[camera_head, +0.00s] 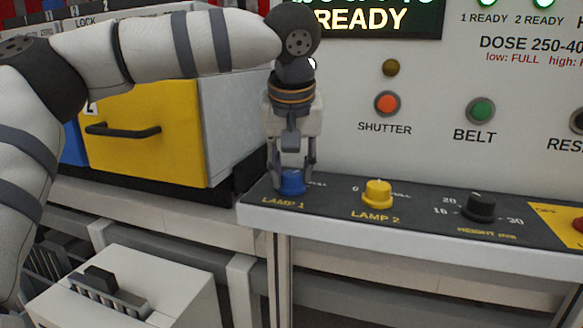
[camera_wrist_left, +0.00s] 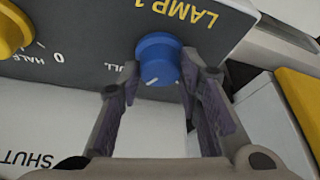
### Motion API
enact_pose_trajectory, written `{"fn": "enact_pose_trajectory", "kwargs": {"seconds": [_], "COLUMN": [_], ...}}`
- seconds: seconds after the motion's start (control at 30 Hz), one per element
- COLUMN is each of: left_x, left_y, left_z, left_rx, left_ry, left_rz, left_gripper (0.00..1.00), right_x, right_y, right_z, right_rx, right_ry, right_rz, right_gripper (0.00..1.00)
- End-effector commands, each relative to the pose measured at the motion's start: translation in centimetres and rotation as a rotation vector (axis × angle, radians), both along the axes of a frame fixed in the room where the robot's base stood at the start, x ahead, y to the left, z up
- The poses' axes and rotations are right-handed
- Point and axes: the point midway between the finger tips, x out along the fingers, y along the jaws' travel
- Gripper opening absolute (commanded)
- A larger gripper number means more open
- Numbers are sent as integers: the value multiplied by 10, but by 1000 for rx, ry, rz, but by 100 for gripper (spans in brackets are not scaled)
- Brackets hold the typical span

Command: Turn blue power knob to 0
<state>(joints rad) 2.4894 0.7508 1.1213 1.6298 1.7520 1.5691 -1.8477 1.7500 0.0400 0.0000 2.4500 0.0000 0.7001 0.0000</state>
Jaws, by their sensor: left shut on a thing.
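The blue power knob (camera_head: 292,184) is the LAMP 1 knob at the left end of the dark sloped control panel. It also shows in the left wrist view (camera_wrist_left: 157,58), with small white marks near its lower edge. My left gripper (camera_head: 294,178) points down from above, with one finger on each side of the knob, shut on it. In the left wrist view the two fingertips (camera_wrist_left: 158,74) flank the knob. The scale around the knob is mostly hidden; only part of the word FULL shows in the wrist view. My right gripper is not in view.
A yellow LAMP 2 knob (camera_head: 377,193) and a black height knob (camera_head: 479,207) stand to the right on the panel. SHUTTER (camera_head: 386,104) and BELT (camera_head: 480,110) buttons are on the wall behind. A yellow-fronted drawer box (camera_head: 143,135) stands left of my gripper.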

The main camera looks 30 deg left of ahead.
Motion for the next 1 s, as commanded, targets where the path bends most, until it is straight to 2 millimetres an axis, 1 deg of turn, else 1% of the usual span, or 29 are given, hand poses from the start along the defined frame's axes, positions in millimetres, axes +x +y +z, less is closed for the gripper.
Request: {"fn": "enact_pose_trajectory", "kwargs": {"seconds": [1.0], "left_x": [5], "left_y": [-3], "left_z": [-1], "left_rx": [1], "left_ry": [1], "left_rz": [954], "left_gripper": [4], "right_x": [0], "right_y": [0], "right_z": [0], "right_rx": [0], "right_ry": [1], "right_rz": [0], "right_gripper": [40]}}
